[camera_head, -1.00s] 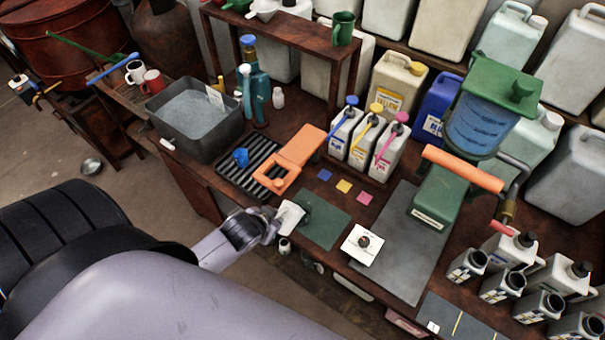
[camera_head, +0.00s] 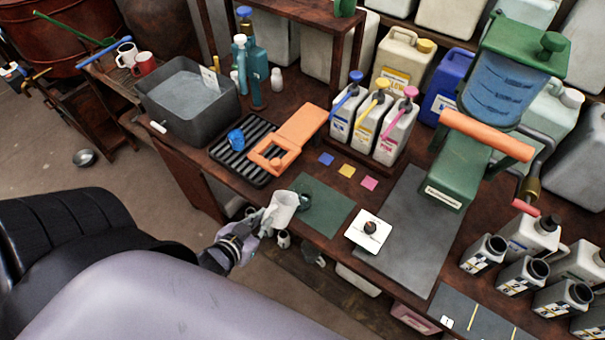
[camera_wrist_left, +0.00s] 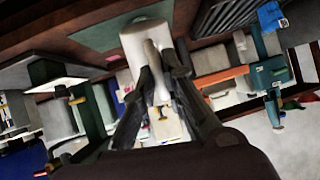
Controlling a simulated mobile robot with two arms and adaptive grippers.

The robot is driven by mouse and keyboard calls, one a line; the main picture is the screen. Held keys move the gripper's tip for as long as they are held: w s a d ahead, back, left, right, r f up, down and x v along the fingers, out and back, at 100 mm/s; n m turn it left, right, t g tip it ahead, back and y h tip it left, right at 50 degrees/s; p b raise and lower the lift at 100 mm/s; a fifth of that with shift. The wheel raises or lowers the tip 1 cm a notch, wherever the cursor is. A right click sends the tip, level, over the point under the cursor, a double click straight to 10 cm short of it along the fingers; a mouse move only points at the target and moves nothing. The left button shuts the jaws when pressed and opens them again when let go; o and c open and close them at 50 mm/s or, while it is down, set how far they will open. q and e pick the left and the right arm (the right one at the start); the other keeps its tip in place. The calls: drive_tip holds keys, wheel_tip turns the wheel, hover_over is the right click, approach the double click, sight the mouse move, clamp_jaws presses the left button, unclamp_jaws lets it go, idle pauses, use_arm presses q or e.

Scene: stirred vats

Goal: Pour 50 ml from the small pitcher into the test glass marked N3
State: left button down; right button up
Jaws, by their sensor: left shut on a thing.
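A small white pitcher (camera_head: 284,207) is held in my left gripper (camera_head: 264,224), at the table's front edge beside the dark green mat (camera_head: 328,211). The gripper is shut on it. In the left wrist view the pitcher (camera_wrist_left: 143,38) sits between the fingers (camera_wrist_left: 158,88), its handle towards them. I cannot see its contents. A dark green, round-looking object (camera_head: 303,189) shows just behind the pitcher, partly hidden. I cannot read an N3 mark on anything, so I cannot tell which is the test glass. My right gripper is not in view.
A white square plate with a dark knob (camera_head: 369,230) lies right of the green mat, on a grey mat (camera_head: 408,245). An orange frame (camera_head: 290,139) and a ribbed black tray (camera_head: 246,158) lie behind left.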

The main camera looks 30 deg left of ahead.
use_arm(q)
drive_tip(key=s+f+t+b, duration=0.1)
drive_tip(key=b, duration=0.1)
drive_tip(key=s+f+t+b, duration=0.1)
drive_tip(key=b, duration=0.2)
drive_tip(key=shift+a+f+b, duration=0.2)
drive_tip(key=shift+f+b, duration=0.15)
idle(1.1)
drive_tip(key=s+f+t+b, duration=0.1)
drive_tip(key=b, duration=0.2)
drive_tip(key=s+f+t+b, duration=0.1)
drive_tip(key=f+t+b, duration=0.1)
drive_tip(key=b, duration=0.2)
drive_tip(key=s+f+n+t+b, duration=0.1)
drive_tip(key=f+b, duration=0.1)
drive_tip(key=b, duration=0.2)
drive_tip(key=shift+s+a, duration=0.1)
drive_tip(key=shift+a, duration=0.1)
